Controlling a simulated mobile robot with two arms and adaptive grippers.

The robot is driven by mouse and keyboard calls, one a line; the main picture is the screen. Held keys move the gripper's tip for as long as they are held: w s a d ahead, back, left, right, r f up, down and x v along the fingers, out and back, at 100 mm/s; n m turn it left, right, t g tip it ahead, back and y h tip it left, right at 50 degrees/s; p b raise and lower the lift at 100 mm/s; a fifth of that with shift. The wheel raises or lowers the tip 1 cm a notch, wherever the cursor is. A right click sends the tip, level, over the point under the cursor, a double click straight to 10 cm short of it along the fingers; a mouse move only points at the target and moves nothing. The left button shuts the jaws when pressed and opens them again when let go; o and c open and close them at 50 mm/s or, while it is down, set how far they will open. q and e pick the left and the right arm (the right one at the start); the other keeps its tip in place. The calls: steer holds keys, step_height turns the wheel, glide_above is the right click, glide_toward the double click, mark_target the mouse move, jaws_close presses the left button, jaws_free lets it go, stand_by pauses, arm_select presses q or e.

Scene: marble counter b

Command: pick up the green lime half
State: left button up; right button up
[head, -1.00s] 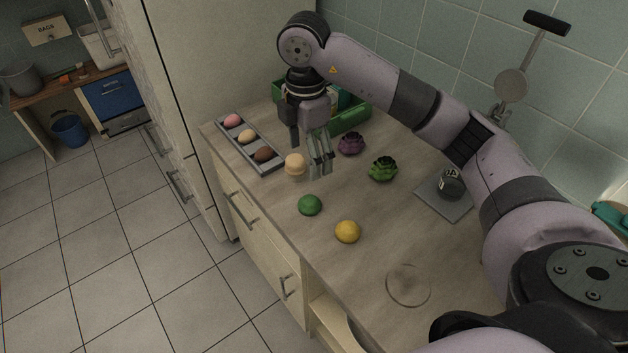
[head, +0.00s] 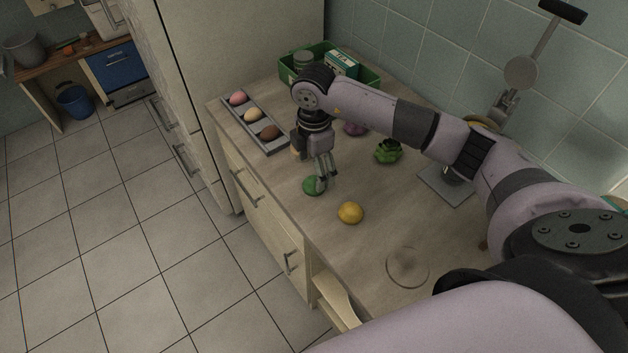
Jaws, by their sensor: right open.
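The green lime half (head: 312,187) lies on the wooden counter near its front edge, in the middle of the head view. My right gripper (head: 323,182) points down at it with its fingers open. The fingertips are low, at the lime's right side and partly in front of it. I cannot tell whether they touch it. The lime's right part is hidden by a finger. My left gripper is not in view.
A yellow lemon (head: 350,213) sits just in front and right of the lime. A green artichoke-like thing (head: 389,151) and a purple one (head: 355,129) lie behind. A grey tray (head: 283,149) holds egg-shaped things. A green crate (head: 371,80) stands at the back; a clear round dish (head: 407,267) lies nearer.

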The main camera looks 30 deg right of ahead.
mark_target(314, 179)
step_height(314, 179, down, 4)
steer(key=shift+s+r+p, duration=0.1)
steer(key=shift+r+p, duration=0.05)
steer(key=shift+p, duration=0.75)
steer(key=shift+f, duration=0.6)
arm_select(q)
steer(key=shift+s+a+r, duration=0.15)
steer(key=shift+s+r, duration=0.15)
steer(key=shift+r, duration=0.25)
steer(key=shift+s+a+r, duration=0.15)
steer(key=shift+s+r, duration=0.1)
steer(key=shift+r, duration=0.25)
arm_select(e)
steer(key=c, duration=1.3)
steer(key=shift+r, duration=0.1)
